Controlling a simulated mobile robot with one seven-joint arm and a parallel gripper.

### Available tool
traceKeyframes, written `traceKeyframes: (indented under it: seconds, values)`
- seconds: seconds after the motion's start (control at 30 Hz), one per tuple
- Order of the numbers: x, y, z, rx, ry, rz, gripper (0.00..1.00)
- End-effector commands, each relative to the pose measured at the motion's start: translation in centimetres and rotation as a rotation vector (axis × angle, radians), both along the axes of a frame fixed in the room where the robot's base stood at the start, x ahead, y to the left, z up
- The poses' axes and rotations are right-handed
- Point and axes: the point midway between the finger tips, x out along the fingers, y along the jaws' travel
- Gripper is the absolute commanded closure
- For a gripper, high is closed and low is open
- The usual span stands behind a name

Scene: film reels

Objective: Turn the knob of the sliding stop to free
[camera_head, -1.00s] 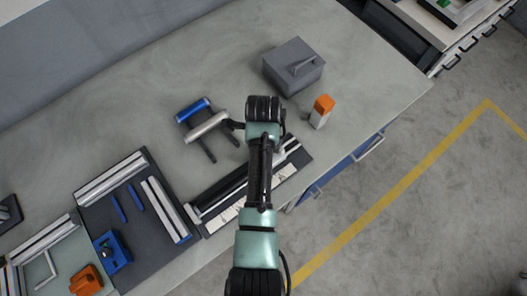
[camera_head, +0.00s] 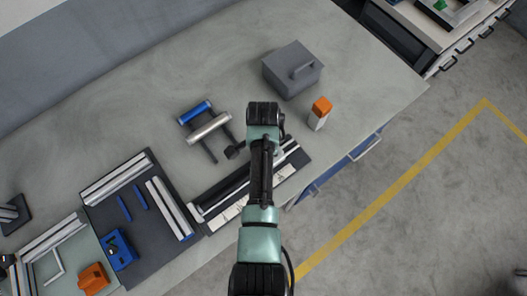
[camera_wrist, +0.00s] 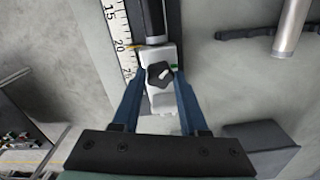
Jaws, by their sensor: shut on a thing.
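The sliding stop is a pale block (camera_wrist: 161,102) on the long rail with a ruler (camera_wrist: 121,42). On its top is a black lobed knob (camera_wrist: 154,83) with a white pointer, which points up and right towards a small green mark (camera_wrist: 175,68). My gripper (camera_wrist: 160,76) has its two blue fingers on either side of the knob and is shut on it. In the head view the rail (camera_head: 222,190) lies along the bench's front edge; my arm hides the gripper and the knob there.
A grey lidded box (camera_head: 291,70) and an orange-topped white block (camera_head: 319,113) stand beyond the rail. A stand with blue and silver rollers (camera_head: 207,128) is to its left. A dark board with metal rails (camera_head: 140,220) lies further left.

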Motion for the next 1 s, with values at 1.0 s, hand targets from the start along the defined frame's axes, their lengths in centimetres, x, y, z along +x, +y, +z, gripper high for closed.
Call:
traceKeyframes:
  seconds: [1.0]
  values:
    - [0.0, -0.01, 0.12, 0.002, -0.001, 0.964, 1.0]
